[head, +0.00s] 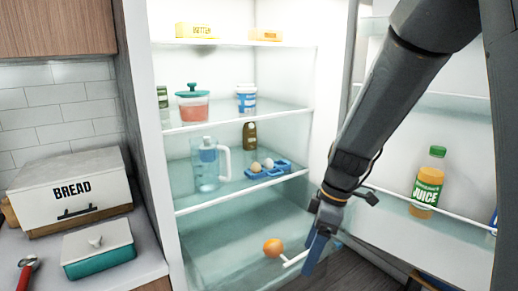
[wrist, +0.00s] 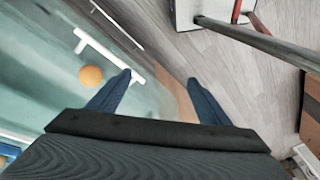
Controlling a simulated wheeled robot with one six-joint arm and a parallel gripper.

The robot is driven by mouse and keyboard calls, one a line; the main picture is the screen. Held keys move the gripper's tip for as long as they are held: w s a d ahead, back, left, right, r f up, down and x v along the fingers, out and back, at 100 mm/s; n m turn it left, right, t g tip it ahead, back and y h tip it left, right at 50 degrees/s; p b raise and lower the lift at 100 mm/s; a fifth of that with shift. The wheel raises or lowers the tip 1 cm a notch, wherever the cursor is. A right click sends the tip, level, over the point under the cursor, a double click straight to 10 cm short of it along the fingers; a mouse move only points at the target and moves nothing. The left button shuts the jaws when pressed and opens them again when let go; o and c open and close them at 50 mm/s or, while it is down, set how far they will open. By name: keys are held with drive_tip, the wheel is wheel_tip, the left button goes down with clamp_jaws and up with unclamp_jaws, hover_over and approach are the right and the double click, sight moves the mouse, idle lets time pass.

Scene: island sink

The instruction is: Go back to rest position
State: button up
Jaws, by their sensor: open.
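My arm reaches down from the upper right in the head view, in front of the open fridge. My gripper (head: 314,254) is at its lower end, pointing down. In the wrist view, my gripper (wrist: 157,82) has its two blue fingers wide apart with nothing between them. Only one side of the fingers shows clearly in the head view.
Fridge shelves hold a pitcher (head: 207,166), a blue egg tray (head: 268,170) and a red-filled container (head: 193,104). The fridge door at right holds a juice bottle (head: 428,182). A bread box (head: 70,190) stands on the left counter. Wooden floor (wrist: 225,65) is right of the fridge.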

drive_tip(key=s+d+f+m+h+b, duration=0.1)
drive_tip(key=s+d+f+m+b, duration=0.2)
drive_tip(key=m, duration=0.4)
drive_tip(key=s+d+f+m+t+h+b, duration=0.1)
drive_tip(key=s+d+f+m+h+b, duration=0.1)
drive_tip(key=s+m, duration=0.4)
drive_tip(key=shift+d+f+m+b, duration=0.8)
drive_tip(key=shift+f+m+b, duration=0.15)
drive_tip(key=shift+f, duration=0.4)
